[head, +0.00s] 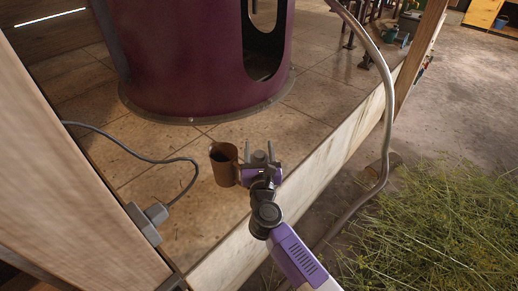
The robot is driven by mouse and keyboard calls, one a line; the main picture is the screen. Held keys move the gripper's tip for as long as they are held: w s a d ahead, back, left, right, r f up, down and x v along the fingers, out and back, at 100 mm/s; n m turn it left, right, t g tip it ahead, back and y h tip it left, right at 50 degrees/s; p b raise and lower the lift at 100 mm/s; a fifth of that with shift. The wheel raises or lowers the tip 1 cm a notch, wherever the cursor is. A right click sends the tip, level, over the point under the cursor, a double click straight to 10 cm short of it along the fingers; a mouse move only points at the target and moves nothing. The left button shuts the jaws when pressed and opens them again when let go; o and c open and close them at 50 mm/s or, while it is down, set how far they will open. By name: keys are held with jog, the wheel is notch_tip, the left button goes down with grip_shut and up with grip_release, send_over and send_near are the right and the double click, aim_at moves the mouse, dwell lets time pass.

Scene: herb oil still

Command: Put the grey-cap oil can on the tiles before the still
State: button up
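The still (185,60) is a large dark purple drum with an arched opening, standing at the top of the head view. The tiles (300,105) before it are tan and raised above the floor. My gripper (259,147) is over the tiles near their front edge. Its two grey fingers stand apart, and I see tile between their tips. A brown, open-topped can (223,166) shows just left of my gripper; I cannot tell whether they touch. I do not make out a can with a grey cap. A small grey shape between the finger bases is unclear.
A grey cable (130,150) runs over the tiles to a grey plug (147,218) at the wooden post (60,150) on the left. A pale hose (387,100) hangs at the right. Cut herbs (440,235) lie on the floor at lower right.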

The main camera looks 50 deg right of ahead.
jog(key=shift+r, duration=0.2)
jog(key=s+a+r+m+y, duration=0.1)
jog(key=s+a+m+y, duration=0.3)
jog(key=s+a+m, duration=0.4)
jog(key=s+a+r+m+t+y, duration=0.1)
jog(key=s+a+m+y, duration=0.3)
jog(key=s, duration=1.3)
jog(key=s+a+r+m+y, duration=0.3)
jog(key=s+a+m, duration=0.8)
jog(key=m, duration=0.4)
jog(key=shift+s+a+r+t+y+p, duration=0.3)
jog(key=shift+s+a+y+p, duration=0.15)
jog(key=shift+s+y, duration=0.2)
